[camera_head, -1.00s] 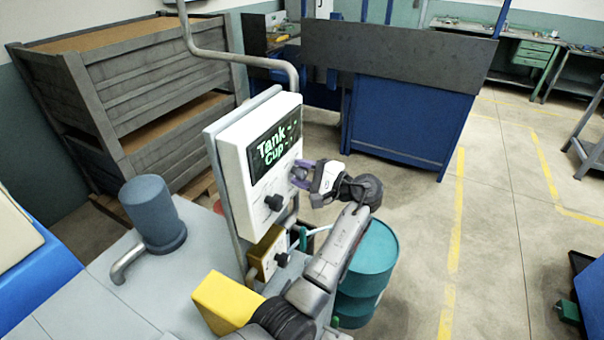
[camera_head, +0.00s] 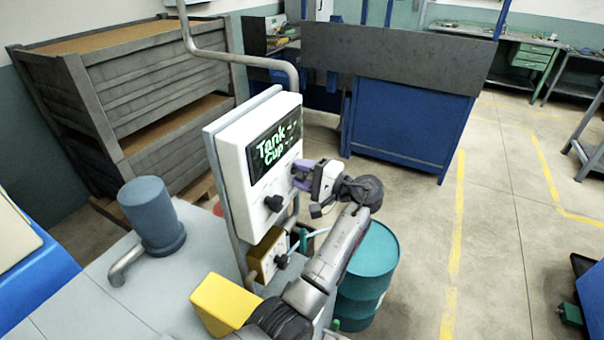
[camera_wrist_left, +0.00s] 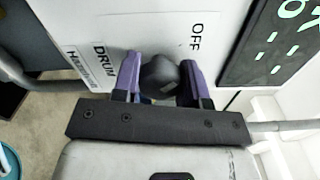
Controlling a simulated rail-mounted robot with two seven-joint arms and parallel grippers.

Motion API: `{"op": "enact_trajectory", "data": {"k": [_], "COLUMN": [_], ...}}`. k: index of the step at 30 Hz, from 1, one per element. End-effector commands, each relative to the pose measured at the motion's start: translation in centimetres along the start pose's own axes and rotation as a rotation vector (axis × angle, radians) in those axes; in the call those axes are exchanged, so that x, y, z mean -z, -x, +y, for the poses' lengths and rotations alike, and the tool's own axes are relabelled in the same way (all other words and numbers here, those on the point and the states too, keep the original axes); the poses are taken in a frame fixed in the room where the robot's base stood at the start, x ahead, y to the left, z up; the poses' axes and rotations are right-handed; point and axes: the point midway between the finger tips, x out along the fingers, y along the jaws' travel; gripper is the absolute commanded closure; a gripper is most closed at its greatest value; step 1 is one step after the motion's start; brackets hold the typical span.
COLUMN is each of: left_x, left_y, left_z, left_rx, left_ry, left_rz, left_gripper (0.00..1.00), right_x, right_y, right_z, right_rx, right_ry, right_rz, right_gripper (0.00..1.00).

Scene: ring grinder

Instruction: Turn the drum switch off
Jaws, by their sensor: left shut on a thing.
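The drum switch is a dark round knob (camera_wrist_left: 160,76) on the front of a white control box (camera_head: 232,165). In the left wrist view the word OFF is printed above and right of the knob, and a DRUM label (camera_wrist_left: 103,64) is left of it. My left gripper (camera_head: 300,175) is at the box's front, right of the display. Its two purple fingers (camera_wrist_left: 160,80) are shut on the knob, one on each side. In the head view the gripper hides most of the knob. I cannot tell which mark the knob points to. My right gripper is not in view.
A yellow box with a knob (camera_head: 268,255) is below. A teal barrel (camera_head: 368,275) stands close under my left arm. Open floor lies right.

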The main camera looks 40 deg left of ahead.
Motion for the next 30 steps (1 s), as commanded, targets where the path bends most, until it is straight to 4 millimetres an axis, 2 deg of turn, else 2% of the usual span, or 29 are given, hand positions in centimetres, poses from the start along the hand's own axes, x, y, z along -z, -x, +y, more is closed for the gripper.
{"op": "enact_trajectory", "data": {"k": [1,2,9,20,23,30], "left_x": [0.0,0.0,0.0,0.0,0.0,0.0], "left_y": [0.0,0.0,0.0,0.6,1.9,6.6], "left_z": [0.0,0.0,0.0,0.0,-0.1,-0.1], "left_rx": [0.000,0.000,0.000,0.000,0.001,0.001], "left_ry": [0.000,0.000,0.000,-0.001,-0.001,-0.002], "left_rz": [0.000,0.000,0.000,0.001,0.002,0.003], "left_gripper": [0.84,0.59,0.36,0.35,0.35,0.35], "right_x": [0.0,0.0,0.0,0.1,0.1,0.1], "right_y": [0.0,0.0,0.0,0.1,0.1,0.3], "right_z": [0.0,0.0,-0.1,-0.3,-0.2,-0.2], "right_rx": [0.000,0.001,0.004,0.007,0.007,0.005], "right_ry": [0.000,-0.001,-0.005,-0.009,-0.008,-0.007], "right_rz": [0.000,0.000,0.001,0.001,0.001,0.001], "right_gripper": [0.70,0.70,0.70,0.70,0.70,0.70]}}
